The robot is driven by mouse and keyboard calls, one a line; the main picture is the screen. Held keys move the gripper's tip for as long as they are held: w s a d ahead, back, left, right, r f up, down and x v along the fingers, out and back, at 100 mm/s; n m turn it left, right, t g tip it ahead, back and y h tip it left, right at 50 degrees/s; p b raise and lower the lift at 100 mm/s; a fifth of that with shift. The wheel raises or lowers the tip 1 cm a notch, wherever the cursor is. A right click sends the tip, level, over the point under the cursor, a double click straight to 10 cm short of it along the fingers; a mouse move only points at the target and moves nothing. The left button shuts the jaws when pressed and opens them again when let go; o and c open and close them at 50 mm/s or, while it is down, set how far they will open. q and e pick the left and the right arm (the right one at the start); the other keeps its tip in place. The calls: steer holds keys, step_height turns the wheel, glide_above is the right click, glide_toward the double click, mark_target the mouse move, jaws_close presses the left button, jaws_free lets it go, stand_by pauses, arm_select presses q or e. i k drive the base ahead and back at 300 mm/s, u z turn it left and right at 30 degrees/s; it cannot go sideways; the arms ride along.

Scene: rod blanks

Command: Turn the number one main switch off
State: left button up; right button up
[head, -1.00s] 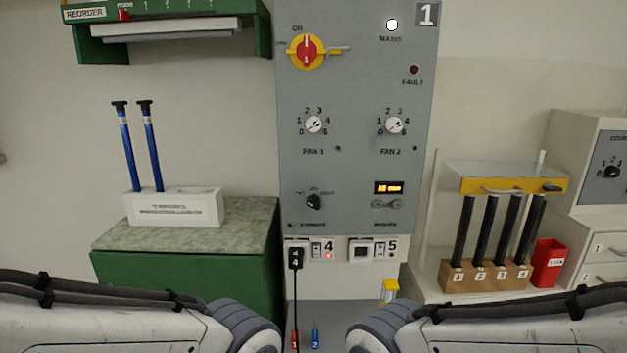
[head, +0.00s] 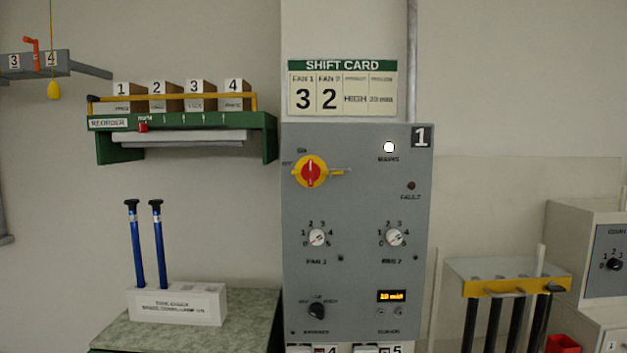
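The number one main switch (head: 311,172) is a red handle on a yellow round plate at the upper left of a grey control panel (head: 365,275) marked 1. The red handle stands upright, in line with the ON label above it. A yellow piece sticks out to the right of the plate. The white mains lamp (head: 389,147) at the upper right of the panel looks lit. The fault lamp (head: 411,186) below it is dark red. Neither of my grippers shows in the head view.
A shift card (head: 343,88) hangs above the panel. A green shelf (head: 190,121) with numbered boxes is at the left. Two blue rods stand in a white holder (head: 178,305) below it. A yellow-edged rack (head: 510,287) with dark rods stands at the right.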

mark_target(311, 171)
steer(key=z, duration=0.05)
steer(key=k, duration=0.5)
steer(key=z, duration=1.3)
steer(key=i, duration=1.25)
steer(key=u, duration=1.95)
